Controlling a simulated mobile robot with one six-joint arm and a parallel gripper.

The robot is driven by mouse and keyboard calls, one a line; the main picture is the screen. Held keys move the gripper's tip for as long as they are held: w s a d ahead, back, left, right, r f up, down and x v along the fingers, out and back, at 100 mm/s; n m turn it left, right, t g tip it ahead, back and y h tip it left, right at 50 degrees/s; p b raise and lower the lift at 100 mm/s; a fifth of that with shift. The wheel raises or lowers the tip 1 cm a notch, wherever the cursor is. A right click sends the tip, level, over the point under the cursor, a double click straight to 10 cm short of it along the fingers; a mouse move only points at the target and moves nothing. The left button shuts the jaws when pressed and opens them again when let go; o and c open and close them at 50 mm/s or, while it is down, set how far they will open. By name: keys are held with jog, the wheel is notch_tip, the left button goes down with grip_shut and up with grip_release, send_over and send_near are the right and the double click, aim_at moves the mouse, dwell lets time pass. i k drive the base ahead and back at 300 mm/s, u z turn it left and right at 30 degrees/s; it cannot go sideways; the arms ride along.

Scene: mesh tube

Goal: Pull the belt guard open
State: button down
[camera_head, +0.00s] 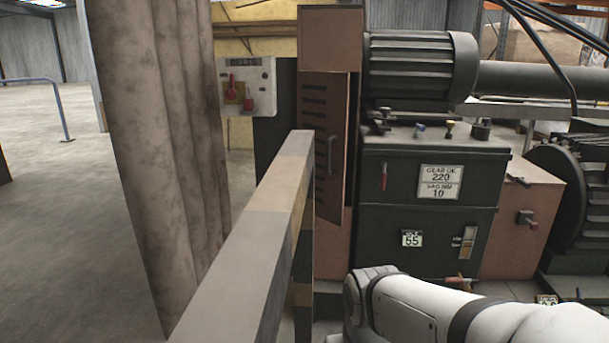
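The belt guard (322,110) looks to be the tall, narrow reddish-brown panel with dark slots left of the green machine. A dark upright handle (334,160) is on its right side. The panel stands in a taller brown housing (331,38). I cannot tell whether it is fully shut or slightly ajar. A beige rail hides its lower left part. My white arm shows at the bottom right, in front of the machine. My gripper is not in view, and nothing visible touches the guard or its handle.
The beige rail (262,230) runs from the bottom foreground toward the guard. A mottled pillar or curtain (165,140) stands left of it. The green machine (425,190) with levers and a motor (420,65) stands right of the guard. Open floor (60,220) lies far left.

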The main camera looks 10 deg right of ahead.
aim_at(322, 96)
jog(key=i, duration=0.85)
